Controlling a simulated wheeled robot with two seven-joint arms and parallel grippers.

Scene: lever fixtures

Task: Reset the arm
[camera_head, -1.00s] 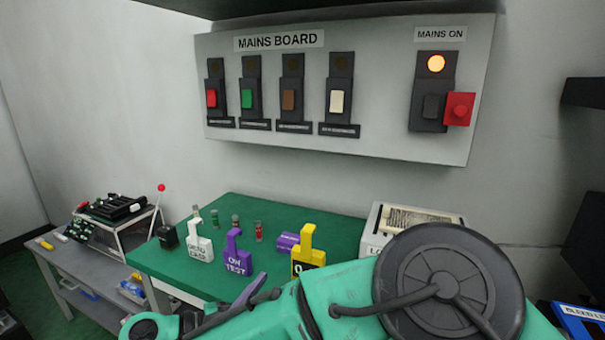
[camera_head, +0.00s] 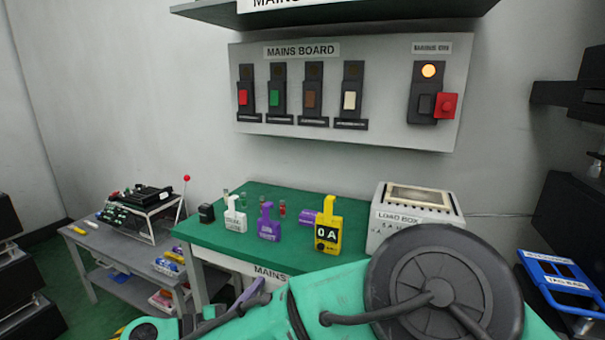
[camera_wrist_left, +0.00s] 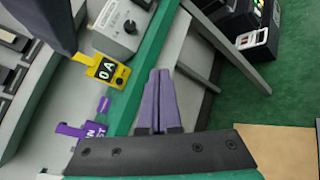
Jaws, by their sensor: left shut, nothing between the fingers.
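My teal left arm (camera_head: 330,300) lies across the bottom of the head view, with a large dark round joint cover at its right. The left gripper (camera_head: 258,284) shows there only as a bit of purple finger, low in front of the green bench. In the left wrist view the gripper (camera_wrist_left: 158,75) has both purple fingers together, shut and empty. They are apart from the bench edge. My right gripper is not seen.
On the green bench (camera_head: 215,235) stand a white tag (camera_head: 235,220), a purple tag (camera_head: 268,228), a yellow "0 A" tag (camera_head: 328,232) and the load box (camera_head: 410,215). A grey side table (camera_head: 120,255) is left, a blue tray (camera_head: 560,280) right. Open floor (camera_wrist_left: 235,95) lies beside the bench.

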